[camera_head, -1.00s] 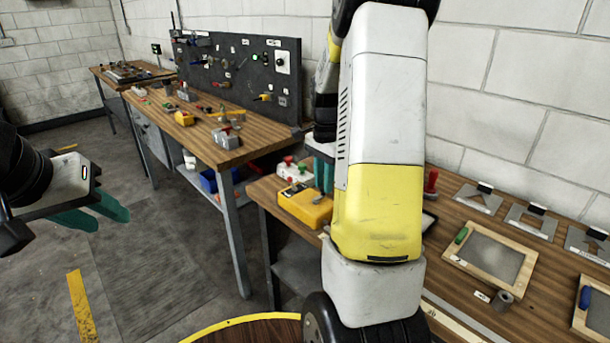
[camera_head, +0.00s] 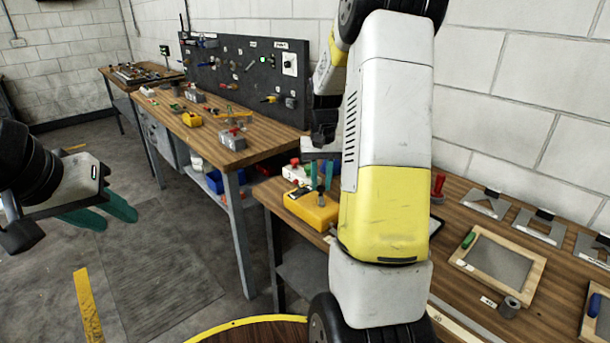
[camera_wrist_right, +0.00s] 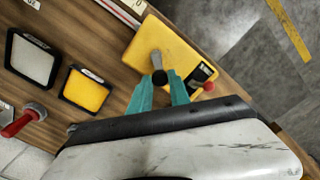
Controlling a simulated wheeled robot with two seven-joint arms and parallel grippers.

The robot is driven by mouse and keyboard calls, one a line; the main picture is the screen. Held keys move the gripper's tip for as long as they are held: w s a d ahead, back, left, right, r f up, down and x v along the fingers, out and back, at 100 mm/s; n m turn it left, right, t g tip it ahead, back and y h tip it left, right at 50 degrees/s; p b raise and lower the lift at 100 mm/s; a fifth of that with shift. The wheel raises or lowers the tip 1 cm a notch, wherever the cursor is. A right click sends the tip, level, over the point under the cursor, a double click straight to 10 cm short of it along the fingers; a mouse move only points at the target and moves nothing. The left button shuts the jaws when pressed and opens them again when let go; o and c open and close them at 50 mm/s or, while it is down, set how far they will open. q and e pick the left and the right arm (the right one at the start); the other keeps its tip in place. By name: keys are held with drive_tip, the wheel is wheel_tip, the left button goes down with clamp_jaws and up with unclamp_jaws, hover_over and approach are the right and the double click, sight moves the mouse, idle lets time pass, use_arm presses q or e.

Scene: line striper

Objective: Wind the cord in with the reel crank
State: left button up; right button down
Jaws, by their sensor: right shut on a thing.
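The reel is a yellow box (camera_head: 316,213) at the left end of the near bench, partly behind my right arm. It also shows in the right wrist view (camera_wrist_right: 178,50), with a grey crank arm (camera_wrist_right: 156,58) ending in a dark knob (camera_wrist_right: 159,77). My right gripper (camera_wrist_right: 160,84) is shut on this knob, its teal fingers on both sides. In the head view the right gripper (camera_head: 320,174) stands over the box. No cord can be made out clearly. My left gripper (camera_head: 118,220) is open and empty over the floor at left.
Wood-framed panels (camera_head: 498,258) and metal plates are further right. A second bench (camera_head: 250,145) with a tool board stands behind.

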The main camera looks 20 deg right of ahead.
drive_tip(key=n, duration=0.2)
drive_tip(key=a+n, duration=0.1)
drive_tip(key=n, duration=0.3)
drive_tip(key=shift+a, duration=0.3)
drive_tip(key=n, duration=0.3)
drive_tip(key=a+n, duration=0.1)
drive_tip(key=n, duration=0.1)
drive_tip(key=shift+s, duration=0.25)
drive_tip(key=shift+n, duration=0.3)
drive_tip(key=c, duration=1.2)
unclamp_jaws()
wheel_tip(320, 180, up, 8)
drive_tip(key=shift+f, duration=0.1)
